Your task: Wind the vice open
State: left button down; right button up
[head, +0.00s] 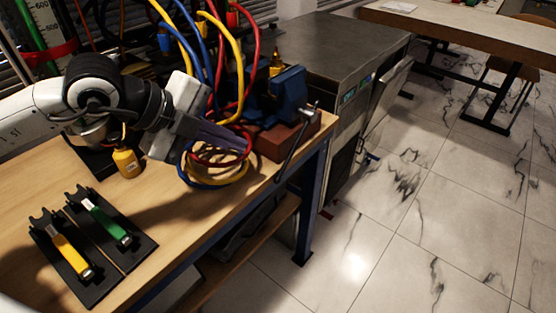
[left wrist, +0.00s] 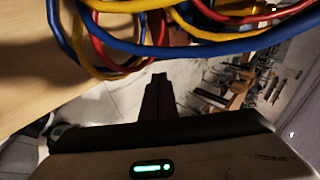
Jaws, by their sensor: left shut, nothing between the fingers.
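The blue vice (head: 287,88) stands on a reddish-brown block (head: 283,140) at the right end of the workbench. Its metal handle bar (head: 294,142) hangs slanted at the front, past the bench edge. How far its jaws stand apart cannot be made out. My left gripper (head: 238,142) is left of the block, among the coloured hoses, apart from the handle. Its dark fingers are shut and empty; they also show in the left wrist view (left wrist: 157,90). The vice cannot be made out in that view. My right gripper is not in view.
Blue, red and yellow hoses (head: 243,95) hang and coil around my left gripper. A small yellow bottle (head: 126,163) and a black holder (head: 132,250) with yellow and green-handled tools are on the wooden bench (head: 190,220). A grey metal cabinet (head: 340,45) stands behind the vice.

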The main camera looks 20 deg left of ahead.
pick_arm(q)
send_near(285, 163)
jog(key=p+x, duration=0.1)
jog(key=x, duration=0.4)
jog(key=shift+w+f, duration=0.1)
jog(key=shift+w+d+f, duration=0.25)
jog(key=shift+w+f, duration=0.05)
jog(key=shift+f, duration=0.15)
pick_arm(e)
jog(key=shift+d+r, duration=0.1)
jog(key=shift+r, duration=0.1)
